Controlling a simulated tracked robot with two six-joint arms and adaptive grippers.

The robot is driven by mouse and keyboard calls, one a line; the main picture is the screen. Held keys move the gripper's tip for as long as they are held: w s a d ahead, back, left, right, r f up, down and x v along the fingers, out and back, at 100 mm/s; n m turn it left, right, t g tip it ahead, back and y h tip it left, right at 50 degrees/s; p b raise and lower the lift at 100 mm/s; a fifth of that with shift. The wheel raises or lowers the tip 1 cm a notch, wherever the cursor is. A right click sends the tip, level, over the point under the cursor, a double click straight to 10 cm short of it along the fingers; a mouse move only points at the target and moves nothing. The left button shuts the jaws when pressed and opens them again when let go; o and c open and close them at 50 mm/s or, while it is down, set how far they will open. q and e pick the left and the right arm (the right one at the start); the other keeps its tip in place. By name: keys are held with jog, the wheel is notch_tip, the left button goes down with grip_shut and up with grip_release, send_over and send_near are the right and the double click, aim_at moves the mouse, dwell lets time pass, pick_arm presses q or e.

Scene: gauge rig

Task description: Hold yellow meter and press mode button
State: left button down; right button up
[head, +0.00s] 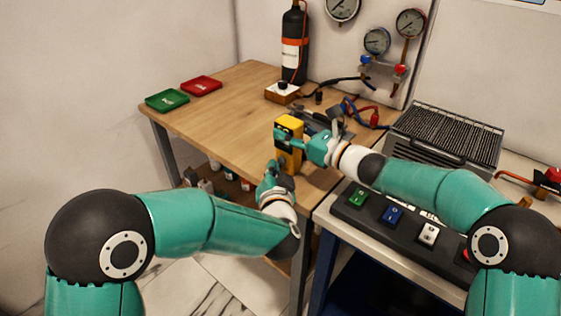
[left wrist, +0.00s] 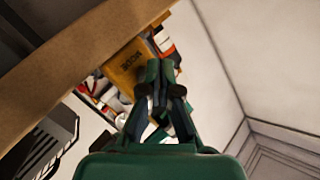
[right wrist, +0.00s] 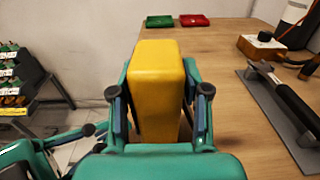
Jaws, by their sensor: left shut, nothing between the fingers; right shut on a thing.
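The yellow meter (head: 289,124) is upright at the front edge of the wooden table. My right gripper (head: 287,139) is shut on it, with a finger on each side; the right wrist view shows the yellow block (right wrist: 158,85) between the fingers. My left gripper (head: 271,166) is shut and empty, just below and in front of the meter. The button itself is not clear.
The wooden table (head: 215,105) is clear on its left, apart from a green tray (head: 167,99) and a red tray (head: 201,86). A black bottle (head: 294,48), gauges and cables stand behind. A panel with coloured switches (head: 392,214) is at the right.

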pick_arm(q)
jog(key=shift+s+a, duration=0.15)
jog(key=shift+s, duration=0.1)
pick_arm(e)
jog(key=shift+f, duration=0.2)
pick_arm(q)
jog(key=shift+a, duration=0.1)
jog(key=s+a, duration=0.1)
jog(key=s, duration=0.1)
jog(key=s+a, duration=0.2)
dwell(0.3)
dwell(0.3)
pick_arm(e)
jog(key=o, duration=1.4)
pick_arm(q)
jog(key=shift+d, duration=0.1)
pick_arm(e)
jog(key=shift+r, duration=0.15)
